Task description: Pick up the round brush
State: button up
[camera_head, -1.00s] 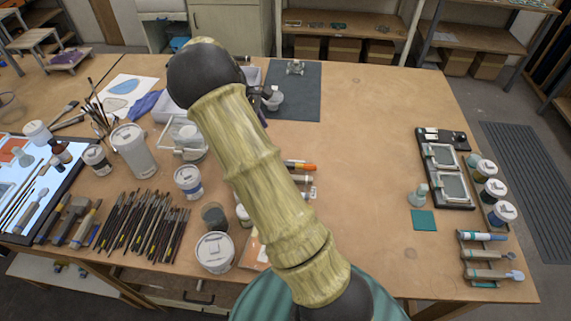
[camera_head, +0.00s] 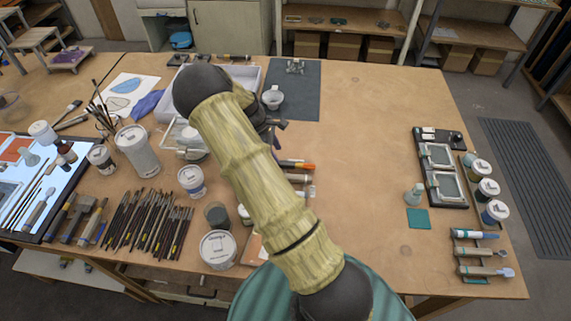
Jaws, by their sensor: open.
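Several thin brushes (camera_head: 148,226) lie side by side in a row near the front edge of the table, at left. More brushes stand in a holder (camera_head: 104,119) behind the white canister. I cannot tell which one is the round brush. My gripper (camera_head: 278,125) shows only as a dark part beside my arm, above the middle of the table. It is open, and no held thing shows. It is apart from the brushes, to their right and farther back. My arm hides most of it and the table beneath.
A white canister (camera_head: 137,151), a lidded jar (camera_head: 218,249) and a small jar (camera_head: 192,181) stand around the brush row. A lit tablet (camera_head: 30,190) lies at far left. Framed panels (camera_head: 441,170) and jars are at right. The table's right centre is clear.

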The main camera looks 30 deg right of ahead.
aim_at(283, 162)
jog(key=shift+s+d+f+p, duration=0.3)
jog(key=shift+f+p, duration=0.2)
jog(key=shift+p, duration=0.2)
jog(key=p+x, duration=0.1)
jog(key=x, duration=0.2)
jog(key=shift+d+p, duration=0.1)
jog(key=shift+p, duration=0.25)
jog(key=shift+f, duration=0.4)
jog(key=shift+f, duration=0.2)
grip_shut()
